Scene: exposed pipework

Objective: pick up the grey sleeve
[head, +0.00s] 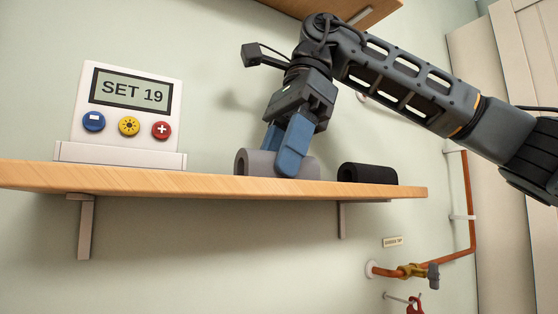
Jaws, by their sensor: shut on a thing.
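The grey sleeve (256,163) is a short hollow tube lying on its side on the wooden shelf (130,178). Its open end faces left and towards me. My gripper (282,158) reaches down from above with its blue fingers around the sleeve. The gripper is shut on the sleeve. The near finger covers part of the sleeve's middle. The sleeve appears to be still touching the shelf or very close to it.
A black sleeve (368,174) lies to the right on the shelf. A white control box (122,112) reading SET 19 stands at left. A wooden board (315,8) is overhead. Below right are a copper pipe (388,272) with a tap (433,276) and a red-handled item (414,306).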

